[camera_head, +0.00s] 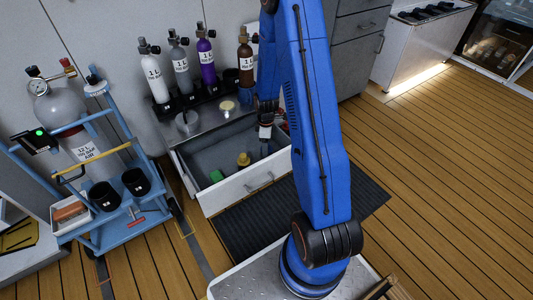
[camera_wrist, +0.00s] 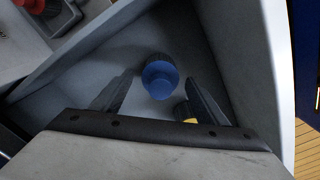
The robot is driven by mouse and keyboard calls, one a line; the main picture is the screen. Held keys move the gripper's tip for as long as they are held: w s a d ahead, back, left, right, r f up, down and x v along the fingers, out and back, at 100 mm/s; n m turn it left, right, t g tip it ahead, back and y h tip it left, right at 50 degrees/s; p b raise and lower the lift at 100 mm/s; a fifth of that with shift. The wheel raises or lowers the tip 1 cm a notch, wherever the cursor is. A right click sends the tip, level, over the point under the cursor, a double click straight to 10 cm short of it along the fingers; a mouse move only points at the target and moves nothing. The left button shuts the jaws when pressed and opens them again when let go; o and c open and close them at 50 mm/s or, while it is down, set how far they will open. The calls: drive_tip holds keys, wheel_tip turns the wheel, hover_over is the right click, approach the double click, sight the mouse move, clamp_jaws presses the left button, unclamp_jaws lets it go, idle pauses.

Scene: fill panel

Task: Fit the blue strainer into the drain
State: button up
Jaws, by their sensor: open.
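The blue strainer (camera_wrist: 160,78) shows in the wrist view as a round blue piece with a darker ribbed part, inside the open drawer. My gripper (camera_wrist: 160,84) is open and empty, with one finger on each side of the strainer in the picture; I see no contact. In the head view my gripper (camera_head: 265,145) reaches down into the right part of the drawer (camera_head: 235,191). The strainer cannot be made out there. I cannot clearly identify the drain; a round metal fitting (camera_head: 187,122) sits on the counter.
A yellow piece (camera_head: 243,159) and a green piece (camera_head: 216,176) are in the drawer; a yellow one (camera_wrist: 188,112) is partly hidden by the right finger. Drawer walls (camera_wrist: 262,70) are close. Gas bottles (camera_head: 155,78) line the counter back. A blue cart (camera_head: 110,195) stands left.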

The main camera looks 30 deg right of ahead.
wheel_tip(320, 180, down, 2)
drive_tip(key=shift+f, duration=0.2)
drive_tip(key=c, duration=1.2)
drive_tip(key=shift+r, duration=0.1)
